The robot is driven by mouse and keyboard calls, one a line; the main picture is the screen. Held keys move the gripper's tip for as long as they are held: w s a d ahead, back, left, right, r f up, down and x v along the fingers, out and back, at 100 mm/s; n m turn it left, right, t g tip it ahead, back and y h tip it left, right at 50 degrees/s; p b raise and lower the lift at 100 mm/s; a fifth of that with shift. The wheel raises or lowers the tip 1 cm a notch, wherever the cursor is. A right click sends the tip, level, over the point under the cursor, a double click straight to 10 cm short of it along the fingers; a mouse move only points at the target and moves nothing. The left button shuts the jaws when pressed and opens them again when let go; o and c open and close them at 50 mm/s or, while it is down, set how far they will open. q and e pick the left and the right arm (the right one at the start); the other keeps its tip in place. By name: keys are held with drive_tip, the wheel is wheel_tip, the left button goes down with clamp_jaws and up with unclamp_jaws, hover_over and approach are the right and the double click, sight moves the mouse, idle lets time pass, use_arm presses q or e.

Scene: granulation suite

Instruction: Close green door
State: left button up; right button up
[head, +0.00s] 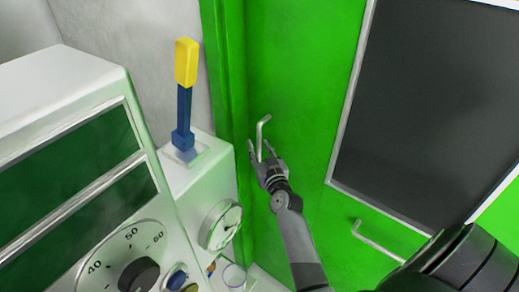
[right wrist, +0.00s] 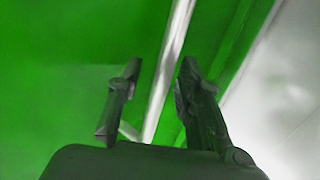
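The green door (head: 300,80) fills the middle of the head view, beside a green frame (head: 228,90) at its left. A metal bar handle (head: 264,124) sticks out near the door's left edge. My right gripper (head: 262,147) is at this handle, with its fingers apart. In the right wrist view the pale handle bar (right wrist: 168,70) runs between the two open fingers (right wrist: 158,90). I cannot tell whether either finger touches it. The gripper hides the handle's lower part in the head view. My left gripper is not in view.
A dark window panel (head: 430,100) is set in the green surface, with a second metal handle (head: 376,240) below it. At left stands a white machine (head: 75,75) with dials. A yellow and blue upright lever (head: 185,90) and a round gauge (head: 221,226) are close to the door frame.

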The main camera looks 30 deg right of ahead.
drive_tip(key=shift+c, duration=0.2)
clamp_jaws()
idle(0.6)
